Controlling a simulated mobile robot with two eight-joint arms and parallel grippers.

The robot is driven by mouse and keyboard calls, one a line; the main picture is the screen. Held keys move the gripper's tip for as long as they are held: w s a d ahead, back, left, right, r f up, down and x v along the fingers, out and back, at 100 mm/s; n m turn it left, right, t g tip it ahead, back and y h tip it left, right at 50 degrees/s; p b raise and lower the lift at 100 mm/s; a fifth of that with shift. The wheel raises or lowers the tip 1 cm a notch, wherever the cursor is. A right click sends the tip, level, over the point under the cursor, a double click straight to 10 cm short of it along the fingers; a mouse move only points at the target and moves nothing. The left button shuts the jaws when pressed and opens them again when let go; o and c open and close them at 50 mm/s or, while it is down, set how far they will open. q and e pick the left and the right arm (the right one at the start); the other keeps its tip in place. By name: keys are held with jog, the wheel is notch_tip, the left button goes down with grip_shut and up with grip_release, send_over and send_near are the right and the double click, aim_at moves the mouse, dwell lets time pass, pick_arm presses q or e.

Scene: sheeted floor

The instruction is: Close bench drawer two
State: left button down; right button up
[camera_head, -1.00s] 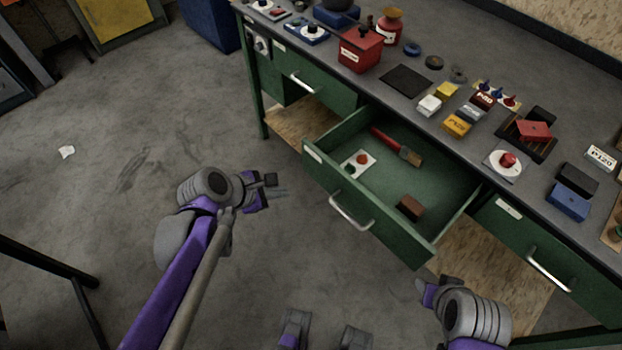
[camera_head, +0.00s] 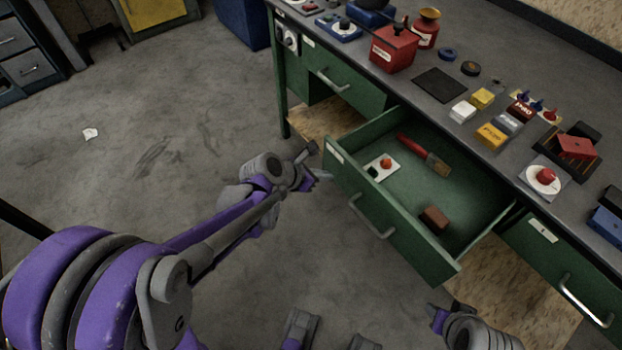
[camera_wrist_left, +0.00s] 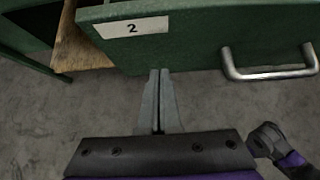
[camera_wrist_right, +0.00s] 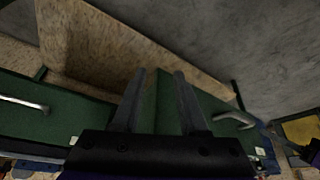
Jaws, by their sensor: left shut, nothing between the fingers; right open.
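Bench drawer two (camera_head: 408,238) is a green drawer pulled well out of the bench, with a metal handle (camera_head: 372,216) on its front. The left wrist view shows its label "2" (camera_wrist_left: 132,28) and its handle (camera_wrist_left: 268,72). Inside lie a brush (camera_head: 424,155), a brown block (camera_head: 434,217) and a white plate with a red knob (camera_head: 383,167). My left gripper (camera_head: 318,176) is shut and empty, its tips close to the drawer front below the label; I cannot tell whether they touch. My right gripper (camera_wrist_right: 160,88) is open and empty, low beside the bench.
The grey bench top (camera_head: 440,85) carries a red box (camera_head: 394,50), several small blocks and a red button (camera_head: 545,175). A closed drawer (camera_head: 560,260) is at right, another (camera_head: 335,80) at left.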

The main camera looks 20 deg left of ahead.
pick_arm(q)
jog(key=shift+w+d, duration=0.5)
jog(key=shift+w, duration=0.35)
jog(key=shift+w+d, duration=0.15)
jog(key=shift+w, duration=0.1)
jog(key=w+d, duration=0.4)
jog(key=w, duration=0.2)
jog(key=w+d+b, duration=0.1)
jog(key=w+d, duration=0.2)
jog(key=w, duration=0.4)
jog(key=w+d, duration=0.4)
jog(key=w, duration=0.3)
jog(key=shift+w+d+b, duration=0.15)
jog(key=shift+d+b, duration=0.2)
jog(key=shift+b, duration=0.05)
jog(key=shift+w+d, duration=0.4)
jog(key=shift+w, duration=0.3)
jog(key=shift+r, duration=0.15)
pick_arm(e)
jog(key=shift+w+d+f, duration=0.25)
jog(key=shift+w+f, duration=0.2)
jog(key=shift+f, duration=0.1)
jog(key=shift+w+d+f, duration=0.25)
jog(key=shift+w+f, duration=0.15)
jog(key=shift+f, duration=0.1)
pick_arm(q)
jog(key=shift+w, duration=0.1)
